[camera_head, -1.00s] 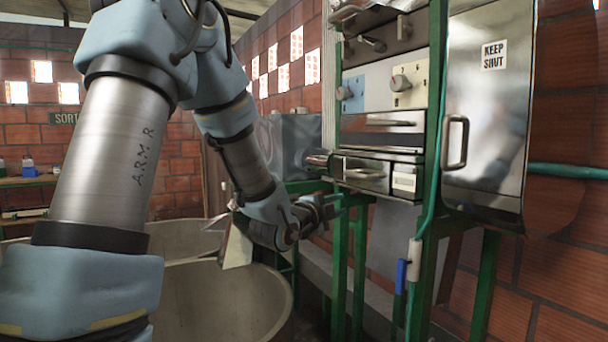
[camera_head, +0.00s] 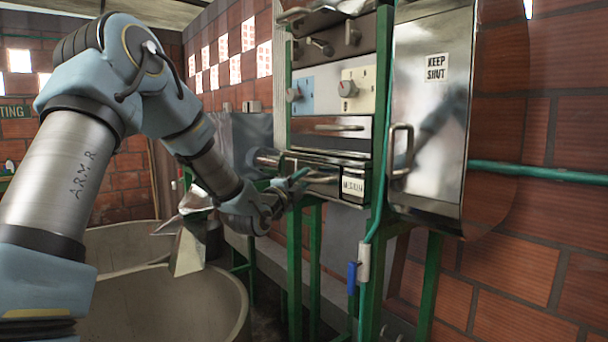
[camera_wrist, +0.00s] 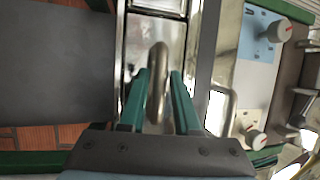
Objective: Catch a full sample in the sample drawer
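The sample drawer (camera_head: 353,188) is the low metal drawer with a white label, in the steel unit on the green frame. I cannot tell whether it stands slightly out; its inside is hidden. My gripper (camera_head: 297,181) is at the left part of its front, by the handle. In the wrist view my gripper (camera_wrist: 160,75) has its two green fingers apart, with the curved metal handle (camera_wrist: 158,62) between them. A gap shows beside the handle, so the fingers do not appear clamped on it.
Above the drawer are another handled panel (camera_head: 335,128) and a control panel with knobs (camera_head: 350,88). A steel door marked KEEP SHUT (camera_head: 432,110) is on the right. A blue-handled valve (camera_head: 352,278) hangs below. Large round vats (camera_head: 170,305) stand at lower left.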

